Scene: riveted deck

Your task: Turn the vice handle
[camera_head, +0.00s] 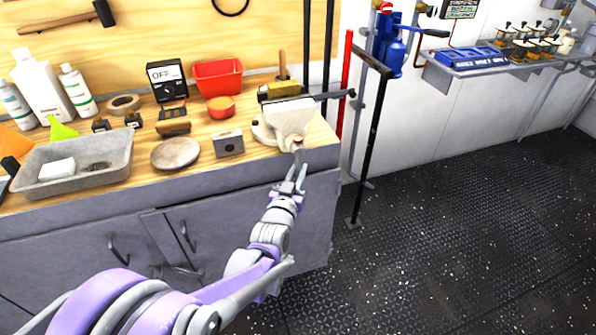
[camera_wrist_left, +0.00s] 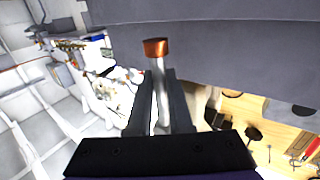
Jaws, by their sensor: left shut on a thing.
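The vice (camera_head: 291,118), with a pale body, stands at the right front corner of the wooden bench top. Its handle (camera_head: 297,149) shows only as a small piece at the front of the vice, just above my left gripper (camera_head: 297,172). In the left wrist view the handle is a thin metal bar with a copper-coloured end cap (camera_wrist_left: 156,48). The bar runs between the two dark fingers of my left gripper (camera_wrist_left: 158,92), which is shut on it. The cap sticks out past the fingertips. My right gripper is not in view.
A small metal block (camera_head: 228,143), a round disc (camera_head: 175,153) and a grey tray (camera_head: 42,164) lie on the bench left of the vice. A red bin (camera_head: 218,77) stands behind. A black bar (camera_head: 370,145) stands to the right. The floor (camera_head: 460,215) there is clear.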

